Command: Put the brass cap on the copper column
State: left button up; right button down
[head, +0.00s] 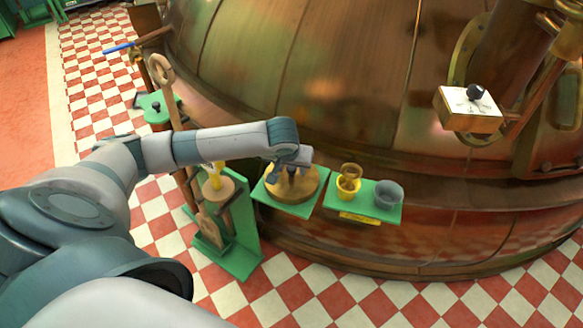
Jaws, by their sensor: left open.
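My left gripper (291,172) points down over a round tan-brass disc (308,189) on a small green shelf (288,208). Its jaws are open, and the dark fingertips partly hide the disc's middle. I cannot tell whether they touch it. The disc may be the brass cap, but a small brass-coloured piece (350,170) in a yellow cup (348,189) stands to the right too. A thick copper-brown column (494,48) rises at the upper right and may be the copper column; its top is out of view. My right gripper is not in view.
A second green shelf (377,212) holds the yellow cup and a grey bowl (388,194). A green stand (238,245) with long-handled wooden tools is left of the disc. The large copper kettle (310,70) curves behind.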

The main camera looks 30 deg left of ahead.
pick_arm(q)
jog(key=v, duration=1.2)
jog(key=shift+p, duration=0.45)
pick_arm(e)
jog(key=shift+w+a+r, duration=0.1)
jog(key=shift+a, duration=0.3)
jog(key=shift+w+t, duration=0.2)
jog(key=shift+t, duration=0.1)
pick_arm(q)
jog(key=shift+o, duration=0.3)
